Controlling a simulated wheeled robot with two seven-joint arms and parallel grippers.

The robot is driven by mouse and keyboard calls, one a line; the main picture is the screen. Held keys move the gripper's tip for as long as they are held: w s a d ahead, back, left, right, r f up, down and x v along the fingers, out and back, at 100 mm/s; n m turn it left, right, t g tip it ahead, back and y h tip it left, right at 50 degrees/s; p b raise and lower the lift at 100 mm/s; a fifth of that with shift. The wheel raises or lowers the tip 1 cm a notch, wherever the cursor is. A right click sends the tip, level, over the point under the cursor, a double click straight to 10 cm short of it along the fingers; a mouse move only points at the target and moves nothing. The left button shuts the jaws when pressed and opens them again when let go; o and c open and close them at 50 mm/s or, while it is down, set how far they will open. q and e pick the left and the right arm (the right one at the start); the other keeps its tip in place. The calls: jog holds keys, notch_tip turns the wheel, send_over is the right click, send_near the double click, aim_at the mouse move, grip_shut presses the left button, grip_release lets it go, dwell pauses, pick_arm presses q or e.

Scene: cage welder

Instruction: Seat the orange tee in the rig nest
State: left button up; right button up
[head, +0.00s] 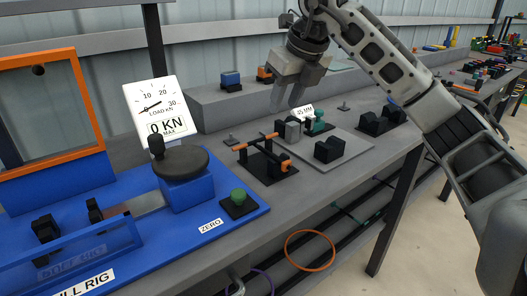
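The orange tee (259,142) appears as orange bars with dark parts on a black stand (256,169) on the grey bench. Its exact outline is hard to tell among the dark parts. My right gripper (285,106) hangs above and slightly right of it, fingers pointing down, apart and empty. It is not touching the tee. The blue pull rig (180,229) is at the left, with a black nest block (45,228) and a second black block (95,210) behind its low blue front guard. I see nothing orange in these blocks. My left gripper is out of view.
A round dark handwheel (181,161), a load dial (156,108) reading 0 and a green button (238,196) are on the rig. An orange-framed panel (76,54) stands at its back left. Black blocks (330,149) and a teal piece (319,121) sit right of the tee.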

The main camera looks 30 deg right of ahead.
send_over(268, 152)
jog(key=s, duration=0.3)
jog(key=f, duration=0.9)
jog(key=shift+w+a+f+b, duration=0.15)
jog(key=shift+a+b, duration=0.05)
jog(key=shift+b, duration=0.1)
jog(key=shift+d+x, duration=0.15)
jog(key=shift+x, duration=1.2)
jog(key=shift+d+x, duration=0.2)
jog(key=shift+x, duration=1.15)
jog(key=shift+w, duration=0.1)
grip_shut()
